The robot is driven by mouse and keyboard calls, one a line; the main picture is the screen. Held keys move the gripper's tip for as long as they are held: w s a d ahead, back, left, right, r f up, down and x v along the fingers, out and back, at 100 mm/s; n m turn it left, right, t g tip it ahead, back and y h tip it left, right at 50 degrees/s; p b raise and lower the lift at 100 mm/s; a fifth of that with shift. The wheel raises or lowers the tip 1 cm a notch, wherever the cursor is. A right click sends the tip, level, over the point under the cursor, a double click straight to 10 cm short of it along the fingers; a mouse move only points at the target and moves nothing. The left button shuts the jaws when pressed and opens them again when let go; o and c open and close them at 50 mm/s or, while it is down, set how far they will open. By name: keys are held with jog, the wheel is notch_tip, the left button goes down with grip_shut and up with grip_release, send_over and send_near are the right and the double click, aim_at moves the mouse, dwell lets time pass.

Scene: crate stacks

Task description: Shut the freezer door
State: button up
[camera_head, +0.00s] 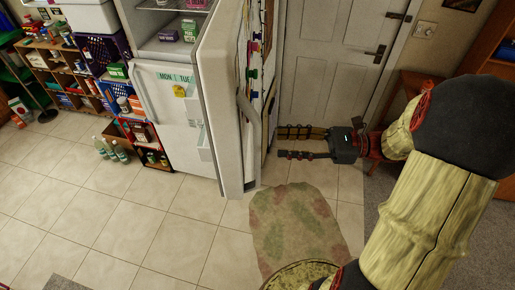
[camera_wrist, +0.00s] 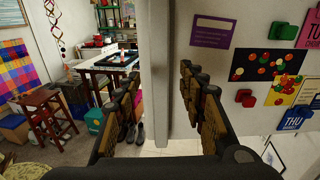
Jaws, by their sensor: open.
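The freezer door (camera_head: 222,90) is a tall white door standing open, swung out from the white fridge-freezer. Its near edge faces the camera, and a long curved handle (camera_head: 251,122) is on its right-hand, outer face. My gripper (camera_head: 281,144) is open and empty, just right of the handle, fingers pointing left at it. In the wrist view my gripper (camera_wrist: 157,95) has a vertical white strip (camera_wrist: 154,75) ahead between its spread fingers; I cannot tell whether it is handle or door edge. The door's outer face (camera_wrist: 225,80) fills the right side. No contact is clear.
Bottles (camera_head: 110,150) and a low shelf stand left. A patterned rug (camera_head: 295,225) lies below my gripper. Left floor tiles are clear.

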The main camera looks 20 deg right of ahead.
aim_at(258, 142)
jog(key=p+x, duration=0.1)
jog(key=x, duration=0.7)
jog(key=shift+d, duration=0.1)
jog(key=shift+c, duration=1.2)
jog(key=c, duration=0.7)
grip_shut()
